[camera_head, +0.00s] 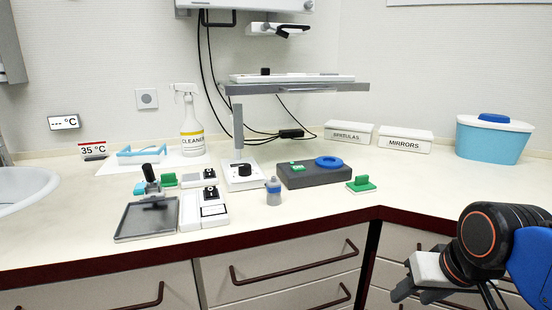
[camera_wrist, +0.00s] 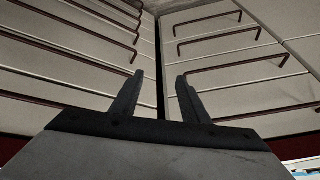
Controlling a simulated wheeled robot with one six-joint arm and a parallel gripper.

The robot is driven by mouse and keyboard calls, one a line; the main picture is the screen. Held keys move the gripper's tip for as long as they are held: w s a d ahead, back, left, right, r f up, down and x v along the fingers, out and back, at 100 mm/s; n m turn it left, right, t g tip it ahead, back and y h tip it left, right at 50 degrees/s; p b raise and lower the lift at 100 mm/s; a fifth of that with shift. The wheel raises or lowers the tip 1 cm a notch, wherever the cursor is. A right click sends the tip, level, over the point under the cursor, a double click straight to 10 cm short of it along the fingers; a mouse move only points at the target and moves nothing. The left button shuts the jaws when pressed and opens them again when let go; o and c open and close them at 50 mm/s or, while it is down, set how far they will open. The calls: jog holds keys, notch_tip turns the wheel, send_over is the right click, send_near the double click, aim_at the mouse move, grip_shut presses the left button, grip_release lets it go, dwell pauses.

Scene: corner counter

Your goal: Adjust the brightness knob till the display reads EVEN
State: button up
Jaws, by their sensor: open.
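A white unit (camera_head: 242,176) with a dark round knob (camera_head: 244,170) stands at the foot of the grey post on the counter. In front and left of it are small white modules with black knobs, one at the back (camera_head: 198,178) and one nearer (camera_head: 209,194). A small black-framed panel (camera_head: 214,211) lies in front of these; its text is too small to read. I cannot tell which knob is the brightness knob. My gripper (camera_head: 412,294) is at the lower right, in front of the drawers and away from the knobs. In the wrist view my gripper (camera_wrist: 160,80) is open and empty.
A grey tray (camera_head: 147,220), a small bottle (camera_head: 273,191), a dark box with a blue ring (camera_head: 315,174) and a green block (camera_head: 361,184) crowd the counter. A raised shelf (camera_head: 295,87) overhangs the white unit. Drawer handles (camera_head: 295,264) protrude below.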

jog(key=shift+n+h, duration=0.4)
jog(key=shift+n, duration=0.1)
jog(key=s+f, duration=0.1)
jog(key=f, duration=0.1)
jog(key=s+d+f, duration=0.1)
jog(key=s+f, duration=0.1)
jog(key=shift+d, duration=0.15)
